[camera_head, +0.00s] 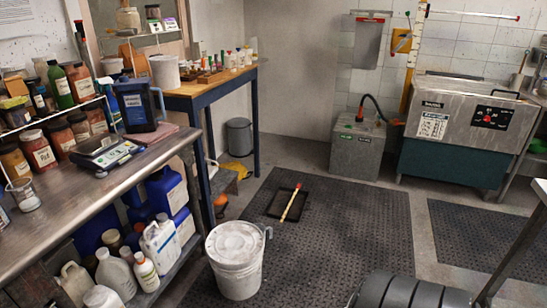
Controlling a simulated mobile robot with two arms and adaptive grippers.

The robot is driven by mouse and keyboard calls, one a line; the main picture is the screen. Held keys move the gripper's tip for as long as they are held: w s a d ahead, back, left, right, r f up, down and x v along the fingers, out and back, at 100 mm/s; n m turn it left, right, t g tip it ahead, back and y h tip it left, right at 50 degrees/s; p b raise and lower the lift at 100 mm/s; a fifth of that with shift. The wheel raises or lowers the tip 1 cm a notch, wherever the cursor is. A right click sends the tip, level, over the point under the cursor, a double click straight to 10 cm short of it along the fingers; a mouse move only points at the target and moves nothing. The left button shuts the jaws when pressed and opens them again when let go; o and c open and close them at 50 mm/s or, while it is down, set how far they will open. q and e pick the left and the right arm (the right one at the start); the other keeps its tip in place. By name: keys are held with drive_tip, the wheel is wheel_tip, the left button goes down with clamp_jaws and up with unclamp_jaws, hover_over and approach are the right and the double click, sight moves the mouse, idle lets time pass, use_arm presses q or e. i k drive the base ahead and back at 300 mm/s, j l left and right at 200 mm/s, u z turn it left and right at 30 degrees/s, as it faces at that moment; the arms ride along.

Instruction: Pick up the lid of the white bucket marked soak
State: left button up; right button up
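A white bucket (236,276) stands upright on the dark floor mat, just right of the metal bench. A pale, round lid (235,242) appears to cover its top, and a handle shows at its right side. I cannot read any marking on this bucket. A smaller white tub (164,73) stands on the wooden table at the back, and I cannot read a mark on it either.
The metal bench (60,205) on the left holds a scale (103,151) and jars, with bottles beneath. A tray with a wooden-handled tool (293,203) lies on the mat (330,250) behind the bucket.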

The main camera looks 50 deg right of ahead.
sight(235, 244)
drive_tip(key=z, duration=1.4)
drive_tip(key=i+l+z, duration=0.3)
drive_tip(key=i, duration=0.3)
drive_tip(key=i+l+z, duration=0.35)
drive_tip(key=i, duration=0.3)
drive_tip(key=i+z, duration=0.3)
drive_tip(key=i, duration=0.35)
drive_tip(key=i+u, duration=0.35)
drive_tip(key=i+l+u, duration=0.2)
drive_tip(key=i+u, duration=0.15)
drive_tip(key=i+l+u, duration=0.35)
drive_tip(key=k+j, duration=0.05)
drive_tip(key=j, duration=0.05)
